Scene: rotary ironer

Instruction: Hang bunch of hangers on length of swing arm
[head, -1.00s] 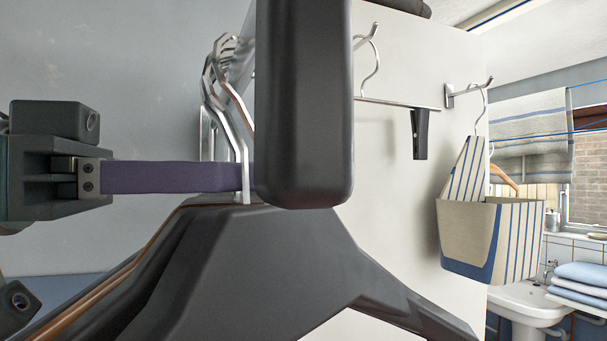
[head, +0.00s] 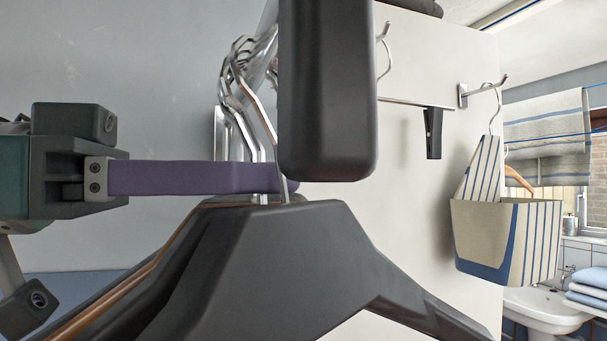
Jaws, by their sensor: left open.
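A bunch of dark hangers with some brown ones (head: 275,265) fills the lower middle of the head view, its metal hooks (head: 245,110) rising close together. My left gripper (head: 284,187) comes in from the left. Its purple finger lies across the hook stems, just above the hanger shoulders; the other finger is hidden and the jaws are open. The hook tops curl near a grey slanted metal piece (head: 264,45), possibly the swing arm; whether they rest on it I cannot tell. A dark rounded block (head: 328,90) stands in front and hides part of this. My right gripper is not in view.
A white panel (head: 425,190) stands behind, with wall hooks holding a clip hanger (head: 433,133) and a striped fabric bag (head: 500,235). A sink (head: 540,307), folded towels (head: 588,285) and hanging cloth (head: 547,130) are at the far right.

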